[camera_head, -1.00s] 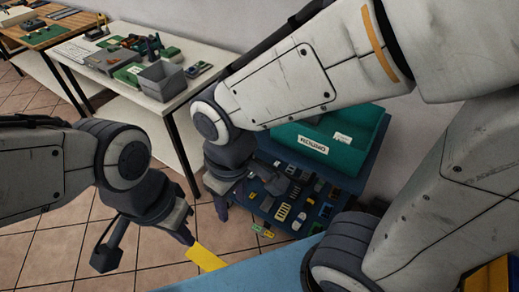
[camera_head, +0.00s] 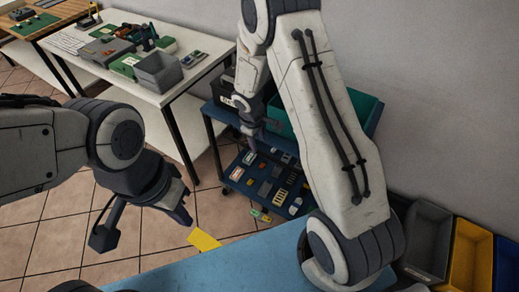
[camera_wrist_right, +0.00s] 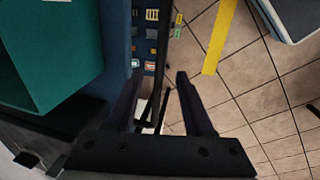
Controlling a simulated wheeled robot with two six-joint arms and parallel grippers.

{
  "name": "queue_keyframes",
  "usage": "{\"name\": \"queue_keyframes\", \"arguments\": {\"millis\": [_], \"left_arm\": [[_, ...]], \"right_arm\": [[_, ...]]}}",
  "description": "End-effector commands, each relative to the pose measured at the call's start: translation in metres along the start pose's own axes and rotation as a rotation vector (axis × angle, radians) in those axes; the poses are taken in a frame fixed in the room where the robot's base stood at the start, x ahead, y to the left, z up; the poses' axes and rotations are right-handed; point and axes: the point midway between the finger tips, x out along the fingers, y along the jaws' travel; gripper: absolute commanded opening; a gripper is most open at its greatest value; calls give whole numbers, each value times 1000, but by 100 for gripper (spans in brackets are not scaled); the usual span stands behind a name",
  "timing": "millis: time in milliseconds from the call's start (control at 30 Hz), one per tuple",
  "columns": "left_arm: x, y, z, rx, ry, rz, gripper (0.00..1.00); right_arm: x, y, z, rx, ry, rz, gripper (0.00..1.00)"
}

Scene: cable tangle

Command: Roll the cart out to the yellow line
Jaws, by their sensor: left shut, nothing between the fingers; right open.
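The blue cart (camera_head: 236,180) stands against the wall, with several small parts on its lower shelf; my right arm hides part of it. It also shows in the right wrist view (camera_wrist_right: 118,45). The yellow line (camera_head: 204,240) is on the tiled floor in front of the cart, partly cut off by a blue surface; it also shows in the right wrist view (camera_wrist_right: 219,38). My right gripper (camera_head: 250,135) is open at the cart's left end; its fingers (camera_wrist_right: 160,92) straddle the edge area, with no clear grip. My left gripper (camera_head: 180,210) is shut and empty, left of the line.
A teal bin (camera_head: 362,108) sits on the cart. A white table (camera_head: 128,82) with a grey bin (camera_head: 158,72) stands left of it. A blue surface (camera_head: 250,262) lies in front. Grey (camera_head: 428,240) and yellow (camera_head: 470,258) bins stand at the right. Tiled floor is open at left.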

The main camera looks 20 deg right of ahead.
Motion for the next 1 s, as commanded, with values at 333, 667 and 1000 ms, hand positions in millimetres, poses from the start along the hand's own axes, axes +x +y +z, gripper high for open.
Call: {"name": "queue_keyframes", "arguments": {"millis": [333,667,1000], "left_arm": [[10,-1,0,0,0,0,0],[10,-1,0,0,0,0,0],[10,-1,0,0,0,0,0]], "right_arm": [[57,-1,0,1,-2,-2,52],[64,0,0,1,0,0,52],[64,0,0,1,0,-1,0]]}}
